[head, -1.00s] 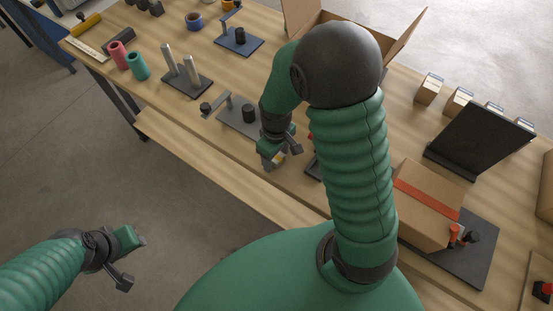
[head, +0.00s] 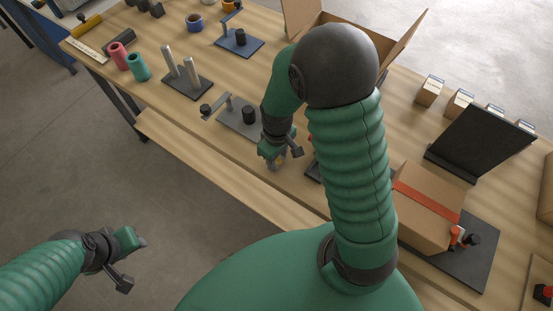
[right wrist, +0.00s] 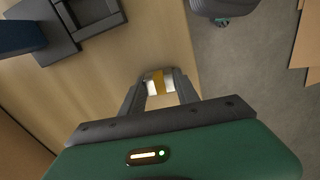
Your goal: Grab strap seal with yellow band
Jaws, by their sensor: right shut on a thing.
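The strap seal with the yellow band (right wrist: 156,82) shows in the right wrist view as a small pale metal piece with a yellow-orange band around its middle. It sits between the fingertips of my right gripper (right wrist: 158,86), which is shut on it. In the head view my right gripper (head: 278,160) is low over the front edge of the workbench, and the seal is too small and covered to make out there. My left gripper (head: 138,243) is at the lower left over the floor, away from the bench. Its finger gap is not clear.
The workbench (head: 215,135) carries a grey plate fixture (head: 238,118), a rod stand (head: 187,84), pink (head: 119,56) and teal (head: 138,67) rolls. An open carton (head: 405,38) stands behind my right arm. A taped box (head: 421,220) and a black upright panel (head: 482,143) are at right.

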